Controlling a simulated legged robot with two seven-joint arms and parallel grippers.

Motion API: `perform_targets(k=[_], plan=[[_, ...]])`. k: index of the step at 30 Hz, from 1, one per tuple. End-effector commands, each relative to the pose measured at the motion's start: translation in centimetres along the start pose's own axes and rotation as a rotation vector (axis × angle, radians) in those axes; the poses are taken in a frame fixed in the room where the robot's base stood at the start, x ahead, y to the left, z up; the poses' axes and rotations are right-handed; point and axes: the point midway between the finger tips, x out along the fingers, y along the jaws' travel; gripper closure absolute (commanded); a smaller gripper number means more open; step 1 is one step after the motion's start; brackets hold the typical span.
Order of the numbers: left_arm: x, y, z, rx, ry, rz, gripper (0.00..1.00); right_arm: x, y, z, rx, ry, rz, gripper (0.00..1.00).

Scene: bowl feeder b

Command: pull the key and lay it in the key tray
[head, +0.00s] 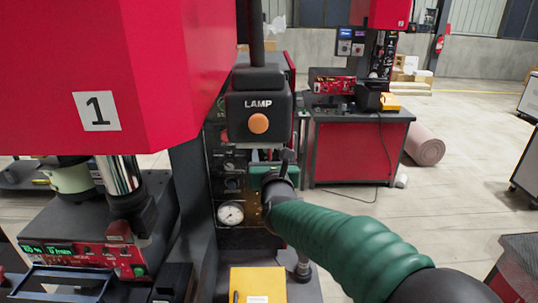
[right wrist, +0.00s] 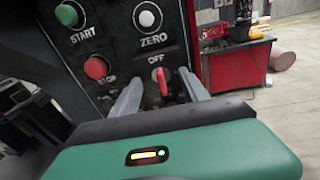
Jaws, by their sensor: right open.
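The red key (right wrist: 163,84) sits in the dark control panel, just below the OFF label in the right wrist view. My right gripper (right wrist: 160,78) is open at the panel, with one grey finger on each side of the key. A gap shows between the key and the fingers. In the head view the right gripper (head: 267,172) is below the LAMP box, and its body and wrist hide the key. A dark shallow tray (head: 62,272) lies at the lower left; I cannot tell whether it is the key tray. My left gripper is out of view.
The LAMP box (head: 258,105) with an orange button hangs above the gripper. START (right wrist: 67,14) and STOP (right wrist: 95,67) buttons and a ZERO knob (right wrist: 147,16) surround the key. A yellow item (head: 258,284) lies at the bottom. The red press housing (head: 150,60) blocks the upper left.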

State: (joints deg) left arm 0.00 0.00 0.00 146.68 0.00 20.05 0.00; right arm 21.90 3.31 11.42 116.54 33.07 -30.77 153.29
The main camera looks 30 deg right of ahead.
Motion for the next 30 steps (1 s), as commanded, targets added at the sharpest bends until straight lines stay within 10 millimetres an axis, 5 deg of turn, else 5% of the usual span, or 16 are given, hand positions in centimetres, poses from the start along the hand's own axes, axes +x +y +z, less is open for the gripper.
perform_targets(k=[8,20,30], plan=[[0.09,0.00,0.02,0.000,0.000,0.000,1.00,-0.01,-0.04,0.05,0.000,0.000,0.000,0.47],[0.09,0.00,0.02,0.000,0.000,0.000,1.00,-0.01,-0.02,0.03,0.000,0.000,0.001,1.00],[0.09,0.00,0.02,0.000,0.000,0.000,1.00,0.00,0.04,0.02,-0.001,0.000,0.002,1.00]])
